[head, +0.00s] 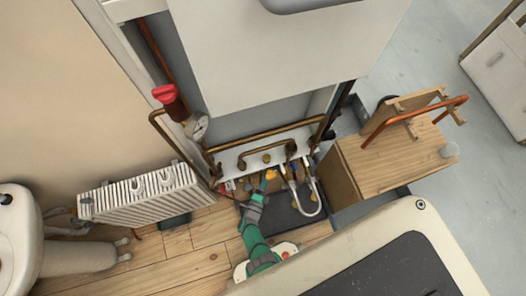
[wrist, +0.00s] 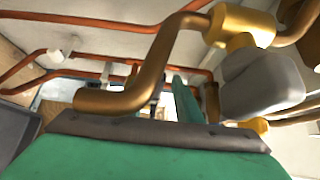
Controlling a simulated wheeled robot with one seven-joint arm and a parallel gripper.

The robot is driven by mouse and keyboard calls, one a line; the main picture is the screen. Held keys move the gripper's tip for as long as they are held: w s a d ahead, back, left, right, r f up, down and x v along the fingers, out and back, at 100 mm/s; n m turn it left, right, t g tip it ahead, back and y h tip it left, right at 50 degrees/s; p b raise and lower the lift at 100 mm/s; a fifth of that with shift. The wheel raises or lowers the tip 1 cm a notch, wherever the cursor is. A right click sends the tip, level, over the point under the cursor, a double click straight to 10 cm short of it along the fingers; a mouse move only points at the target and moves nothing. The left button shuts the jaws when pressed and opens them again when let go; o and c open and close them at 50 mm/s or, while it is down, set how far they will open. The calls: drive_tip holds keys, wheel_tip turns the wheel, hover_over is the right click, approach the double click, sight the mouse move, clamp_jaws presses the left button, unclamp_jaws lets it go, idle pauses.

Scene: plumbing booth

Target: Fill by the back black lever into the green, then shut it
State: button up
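The round pressure gauge (head: 197,127) is on the pipework at the left of the wall unit. Its needle and green band are too small to read. My gripper (head: 262,190) reaches in beneath the copper pipes, close to a small yellow part (head: 271,174). In the wrist view, a brass valve body (wrist: 240,25) with a dull grey, rounded piece (wrist: 262,88) below it is close at the right. I cannot tell whether that grey piece is a lever. No black lever shows clearly. My fingertips are hidden or unclear, and I see no sure contact.
A thick copper pipe (wrist: 145,75) crosses close in front of the wrist camera. A white looped hose (head: 313,205) hangs to the right of my gripper. A white radiator (head: 145,196) is at the left, a wooden box with a copper pipe (head: 400,150) at the right.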

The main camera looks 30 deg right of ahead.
drive_tip(key=v, duration=0.8)
drive_tip(key=shift+s+a, duration=0.25)
drive_tip(key=shift+s, duration=0.05)
